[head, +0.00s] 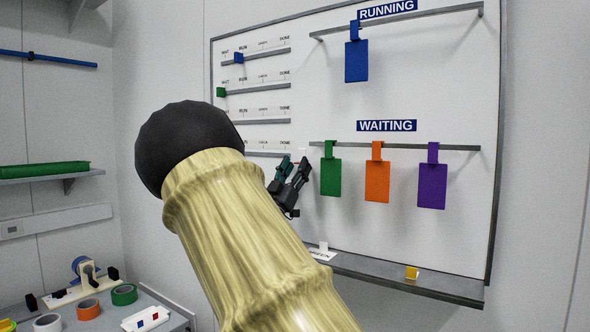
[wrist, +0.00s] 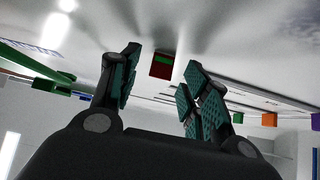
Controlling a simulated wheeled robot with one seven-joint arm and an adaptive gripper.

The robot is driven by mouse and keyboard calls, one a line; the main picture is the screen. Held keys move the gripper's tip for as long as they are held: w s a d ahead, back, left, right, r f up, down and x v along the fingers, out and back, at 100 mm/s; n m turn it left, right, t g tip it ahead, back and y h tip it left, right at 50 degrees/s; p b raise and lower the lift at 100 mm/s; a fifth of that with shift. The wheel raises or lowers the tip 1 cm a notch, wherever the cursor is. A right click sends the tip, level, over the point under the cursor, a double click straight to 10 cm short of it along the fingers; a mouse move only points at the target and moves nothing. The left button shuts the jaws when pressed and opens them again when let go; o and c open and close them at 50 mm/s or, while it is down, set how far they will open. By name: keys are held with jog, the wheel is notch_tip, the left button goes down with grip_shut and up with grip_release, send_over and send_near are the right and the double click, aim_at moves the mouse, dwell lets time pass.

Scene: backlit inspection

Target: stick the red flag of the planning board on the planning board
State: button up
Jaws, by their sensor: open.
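The planning board with its rows of rails (head: 262,92) is on the left part of the white wall panel. A blue flag (head: 238,58) sits on its top row and a green flag (head: 221,92) at the left of the second row. My gripper (head: 296,166) is open near the lower rows, right of my arm. In the wrist view a small red block (wrist: 161,66), seemingly the red flag, shows between and beyond the fingertips (wrist: 163,58), with gaps on both sides. I cannot tell whether it touches the board. The red flag is not visible in the head view.
Green (head: 330,176), orange (head: 377,181) and purple (head: 432,186) tags hang under WAITING, right of my gripper. A blue tag (head: 356,61) hangs under RUNNING. A ledge (head: 440,289) below carries a yellow piece (head: 412,272). Tape rolls (head: 88,309) stand lower left.

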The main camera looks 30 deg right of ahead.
jog(key=v, duration=0.7)
jog(key=shift+a+f, duration=0.15)
jog(key=shift+f, duration=0.05)
dwell(0.4)
